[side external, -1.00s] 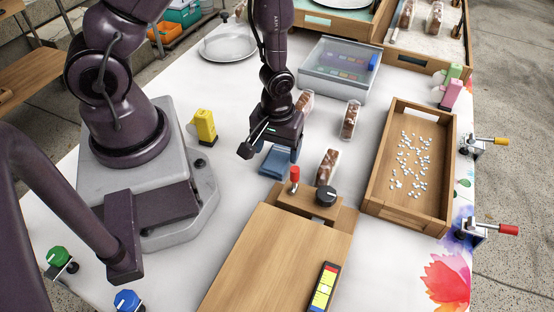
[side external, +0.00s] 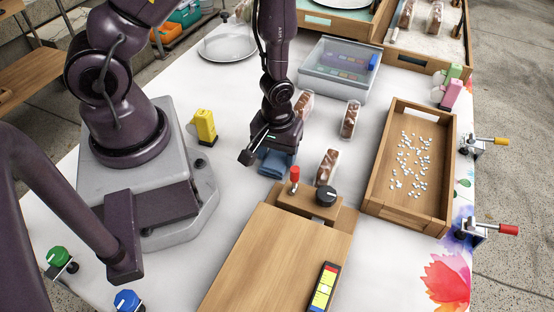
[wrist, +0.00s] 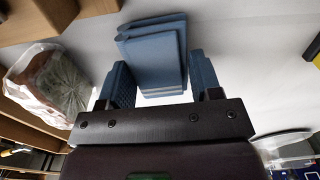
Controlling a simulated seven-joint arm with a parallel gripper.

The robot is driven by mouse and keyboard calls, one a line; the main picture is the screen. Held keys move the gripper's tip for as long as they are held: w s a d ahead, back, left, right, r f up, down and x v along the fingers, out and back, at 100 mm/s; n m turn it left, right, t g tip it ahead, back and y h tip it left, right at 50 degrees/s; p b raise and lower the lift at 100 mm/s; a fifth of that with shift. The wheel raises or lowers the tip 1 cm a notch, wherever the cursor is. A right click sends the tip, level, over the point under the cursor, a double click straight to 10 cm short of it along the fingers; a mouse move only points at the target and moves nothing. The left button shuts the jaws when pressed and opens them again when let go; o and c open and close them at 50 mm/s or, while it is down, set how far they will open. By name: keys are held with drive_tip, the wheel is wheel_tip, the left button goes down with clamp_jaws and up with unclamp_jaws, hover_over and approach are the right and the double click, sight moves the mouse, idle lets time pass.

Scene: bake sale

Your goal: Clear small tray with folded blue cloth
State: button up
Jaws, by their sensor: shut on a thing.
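The folded blue cloth (side external: 272,168) is on the white table in front of my arm's base. My gripper (side external: 279,156) points down and is shut on the cloth. In the wrist view, the cloth (wrist: 155,55) shows as stacked blue folds between the two blue fingers of my gripper (wrist: 162,84). Whether the cloth still touches the table is hard to tell. The small wooden tray (side external: 404,220) stands at the right of the table, with many small white bits (side external: 408,160) scattered over its floor.
Wrapped brown treats (side external: 327,167) and (side external: 350,120) stand between my gripper and the tray. A wooden board (side external: 275,262) with a red lever and black knob lies in front. A clear-lidded box (side external: 340,68) is behind. A yellow item (side external: 205,126) stands left. Toggle clamps (side external: 482,143) line the right edge.

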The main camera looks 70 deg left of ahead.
sight(277, 156)
drive_tip(key=shift+r, duration=2.25)
